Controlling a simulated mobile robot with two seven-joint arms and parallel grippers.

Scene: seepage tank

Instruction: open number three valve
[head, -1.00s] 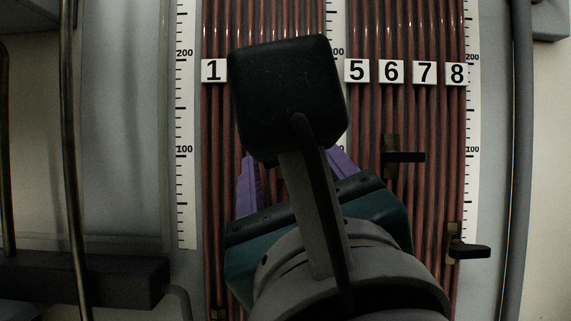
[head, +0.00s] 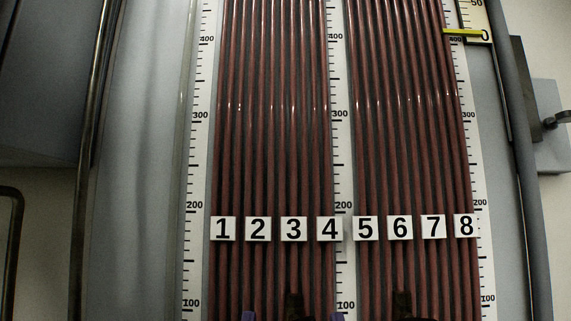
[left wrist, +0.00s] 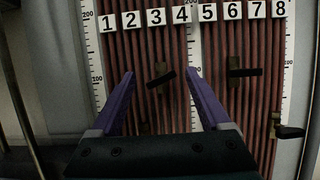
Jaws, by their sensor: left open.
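The number three label (head: 293,229) is on the panel in the head view; it also shows in the left wrist view (left wrist: 157,17). Below it, the number three valve (left wrist: 160,77) has a brass body and a black handle, tilted with its right end higher. In the head view only the top of its body (head: 295,303) shows at the bottom edge. My left gripper (left wrist: 160,75) is open, its purple fingers apart on either side of the valve in the wrist view; I cannot tell whether they touch the handle. My right gripper is not in view.
Under label 6 is another valve (left wrist: 245,72) with a level black handle. A valve under label 8 (left wrist: 289,131) sits lower right. Red-brown tubes (head: 272,150) and white scales (head: 196,150) cover the panel. A dark vertical pipe (head: 92,150) stands at the left.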

